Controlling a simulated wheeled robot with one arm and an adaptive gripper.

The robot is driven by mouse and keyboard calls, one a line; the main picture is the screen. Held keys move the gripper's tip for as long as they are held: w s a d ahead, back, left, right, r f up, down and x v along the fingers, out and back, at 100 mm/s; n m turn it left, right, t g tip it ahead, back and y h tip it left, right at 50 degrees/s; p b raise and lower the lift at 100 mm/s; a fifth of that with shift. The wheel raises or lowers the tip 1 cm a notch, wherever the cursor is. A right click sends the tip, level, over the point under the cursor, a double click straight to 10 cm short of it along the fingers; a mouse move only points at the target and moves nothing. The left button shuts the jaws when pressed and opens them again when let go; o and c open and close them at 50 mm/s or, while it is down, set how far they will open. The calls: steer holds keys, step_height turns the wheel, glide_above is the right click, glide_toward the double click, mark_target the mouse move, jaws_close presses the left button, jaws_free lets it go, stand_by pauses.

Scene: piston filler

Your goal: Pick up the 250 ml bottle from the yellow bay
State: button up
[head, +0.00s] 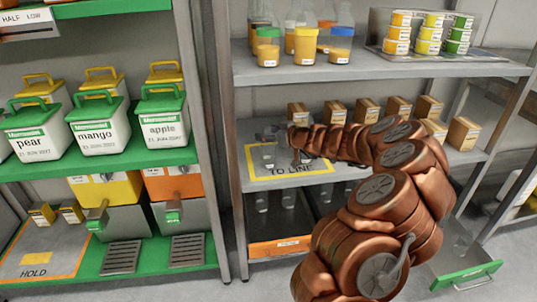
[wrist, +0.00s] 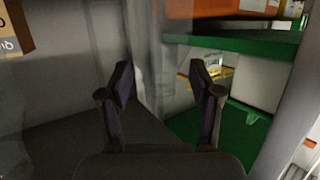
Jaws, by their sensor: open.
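The yellow bay (head: 290,178) is a yellow-edged mat marked TO LINE on the middle shelf of the right rack in the head view. Small clear bottles (head: 268,157) stand at its left part; I cannot read which is 250 ml. My gripper (head: 297,153) is over or beside the bay, near the bottles, and partly hidden by my copper arm. In the wrist view my gripper (wrist: 165,85) is open, with nothing between its fingers.
Small brown boxes (head: 335,112) line the back of the same shelf. Filled bottles (head: 303,45) stand on the shelf above. A rack post (head: 232,120) stands left of the bay. An open green-fronted drawer (head: 470,275) juts out below right.

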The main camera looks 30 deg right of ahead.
steer(key=c, duration=1.2)
steer(key=shift+r, duration=0.1)
jaws_close()
